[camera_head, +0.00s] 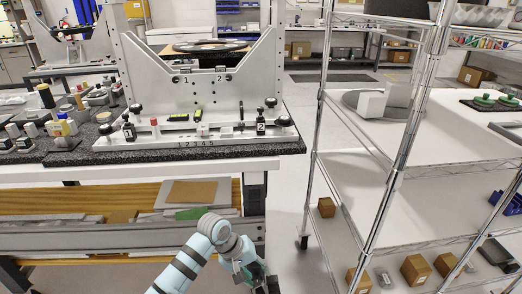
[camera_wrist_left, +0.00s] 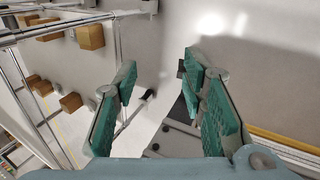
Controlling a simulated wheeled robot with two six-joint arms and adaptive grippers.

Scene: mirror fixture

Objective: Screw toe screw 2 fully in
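The grey mirror fixture (camera_head: 190,90) stands on the dark-topped bench, with small labels 1 and 2 on its upright. A black block marked 2 (camera_head: 261,128) sits at the right of its base, beside black knobs (camera_head: 270,103). Which part is toe screw 2 I cannot tell for sure. My left gripper (camera_head: 262,284) is low, in front of and below the bench, well apart from the fixture. In the left wrist view its two green-padded fingers (camera_wrist_left: 160,95) are spread with nothing between them. My right gripper is not in view.
A wire shelf rack (camera_head: 365,165) with wooden blocks stands at the right. Small tools and parts crowd the left of the bench top (camera_head: 75,150). The bench's lower wooden shelf (camera_head: 100,200) lies near my left arm. Bare floor shows between bench and rack.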

